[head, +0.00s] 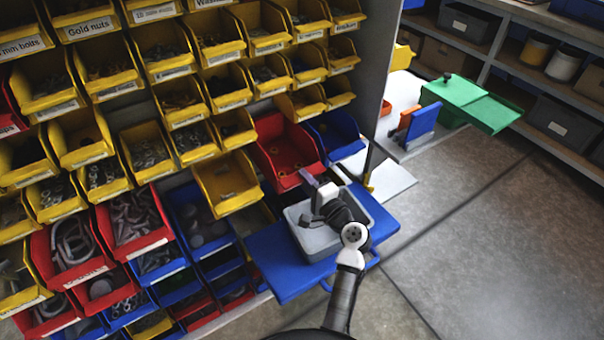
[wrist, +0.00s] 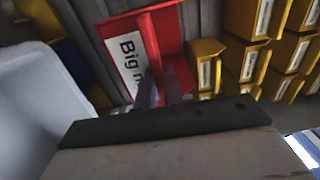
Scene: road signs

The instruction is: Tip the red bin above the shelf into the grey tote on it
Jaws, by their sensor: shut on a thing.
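The red bin (head: 284,151) is at the right end of the rack of bins, with a few brass-coloured rings or nuts in it. In the wrist view the red bin (wrist: 165,45) shows a white label starting "Big". My gripper (head: 312,182) is shut on its front; the fingers (wrist: 157,88) meet the red front beside the label. The grey tote (head: 318,240) stands on the blue shelf (head: 275,277), below and in front of the bin, partly hidden by my arm. The tote's pale wall (wrist: 35,105) fills the left of the wrist view. Whether the bin touches the rack is unclear.
Yellow bins (head: 227,183) crowd the rack on the left, and a blue bin (head: 336,134) sits just right of the red one. A green-lidded container (head: 470,100) stands farther back right. The grey floor (head: 480,230) at right is clear.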

